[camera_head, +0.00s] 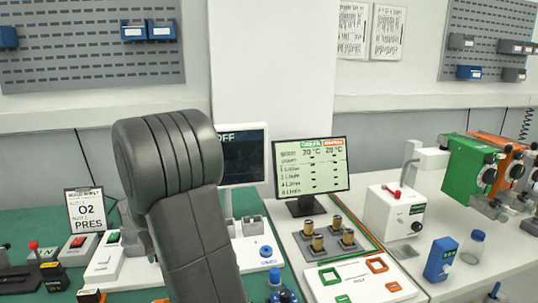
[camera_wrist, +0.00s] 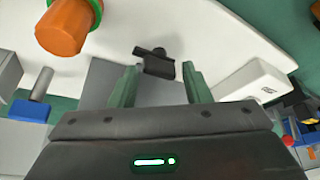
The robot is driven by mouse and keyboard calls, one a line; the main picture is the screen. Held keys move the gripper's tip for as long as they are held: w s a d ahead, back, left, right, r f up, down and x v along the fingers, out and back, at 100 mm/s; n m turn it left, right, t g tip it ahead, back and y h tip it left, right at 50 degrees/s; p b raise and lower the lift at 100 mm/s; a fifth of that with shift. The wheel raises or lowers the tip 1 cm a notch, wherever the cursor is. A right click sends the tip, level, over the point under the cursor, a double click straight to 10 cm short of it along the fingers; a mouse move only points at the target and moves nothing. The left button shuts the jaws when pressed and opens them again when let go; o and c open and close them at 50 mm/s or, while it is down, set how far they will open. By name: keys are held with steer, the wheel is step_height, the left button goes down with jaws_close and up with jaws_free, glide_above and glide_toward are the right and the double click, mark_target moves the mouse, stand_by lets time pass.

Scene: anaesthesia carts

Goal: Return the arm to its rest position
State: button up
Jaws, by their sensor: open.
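My arm (camera_head: 180,200) rises large in the front left of the head view and hides part of the bench behind it. My gripper is not visible in that view. In the wrist view my gripper (camera_wrist: 159,68) is open, its two green fingers well apart. A small black part (camera_wrist: 155,62) shows just beyond the fingertips, in line with the gap. I cannot tell how far it is from them, and nothing is clearly held.
The screen (camera_head: 311,167), brass fittings (camera_head: 318,243), white box with a red lever (camera_head: 394,210), blue device (camera_head: 440,259) and green unit (camera_head: 468,170) stand to the right. A sign (camera_head: 86,210) stands left. The wrist view shows an orange-green cylinder (camera_wrist: 65,30) and white block (camera_wrist: 252,80).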

steer(key=shift+n, duration=0.5)
steer(key=v, duration=1.3)
steer(key=shift+w+d+r, duration=0.2)
steer(key=shift+r, duration=0.15)
